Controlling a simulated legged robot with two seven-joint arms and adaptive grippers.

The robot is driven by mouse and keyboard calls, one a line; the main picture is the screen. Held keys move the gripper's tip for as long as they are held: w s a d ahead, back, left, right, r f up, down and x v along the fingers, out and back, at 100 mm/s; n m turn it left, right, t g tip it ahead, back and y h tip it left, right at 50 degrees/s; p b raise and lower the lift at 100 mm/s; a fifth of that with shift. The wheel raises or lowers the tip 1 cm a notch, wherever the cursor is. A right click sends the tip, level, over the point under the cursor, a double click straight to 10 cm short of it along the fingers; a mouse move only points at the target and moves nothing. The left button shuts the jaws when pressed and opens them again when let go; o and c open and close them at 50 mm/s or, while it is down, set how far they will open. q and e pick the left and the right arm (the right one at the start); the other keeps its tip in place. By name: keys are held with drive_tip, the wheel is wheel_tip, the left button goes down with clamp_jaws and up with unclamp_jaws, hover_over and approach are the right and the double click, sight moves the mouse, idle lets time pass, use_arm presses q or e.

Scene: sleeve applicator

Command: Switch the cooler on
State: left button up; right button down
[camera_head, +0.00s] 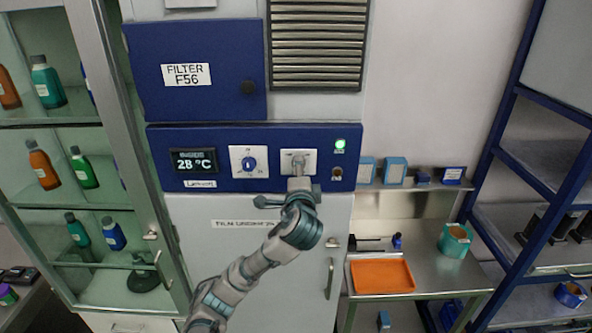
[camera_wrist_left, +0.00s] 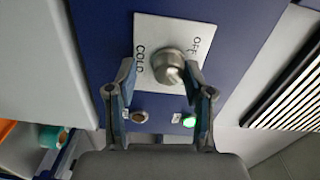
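The cooler's blue control panel (camera_head: 216,160) is in the middle of the head view. A silver rotary knob (camera_wrist_left: 168,66) sits on a white plate (camera_wrist_left: 205,32) marked COLD and OFF in the left wrist view. Its pointer setting is hard to tell. In the head view the plate (camera_head: 310,154) is partly behind my left gripper (camera_head: 298,180). In the wrist view my left gripper (camera_wrist_left: 162,78) is open, with one finger on each side of the knob and visible gaps between. A green lamp (camera_head: 340,145) is lit beside the plate. My right gripper is out of view.
A glass cabinet (camera_head: 100,210) with bottles stands at left. A steel bench (camera_head: 440,285) with an orange tray (camera_head: 381,276) and a blue rack (camera_head: 500,125) are at right.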

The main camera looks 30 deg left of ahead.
use_arm(q)
drive_tip(key=v, duration=1.2)
drive_tip(key=shift+d, duration=0.3)
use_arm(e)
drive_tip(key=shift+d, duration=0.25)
use_arm(q)
drive_tip(key=shift+r, duration=0.1)
drive_tip(key=shift+w+a, duration=0.1)
drive_tip(key=shift+a, duration=0.05)
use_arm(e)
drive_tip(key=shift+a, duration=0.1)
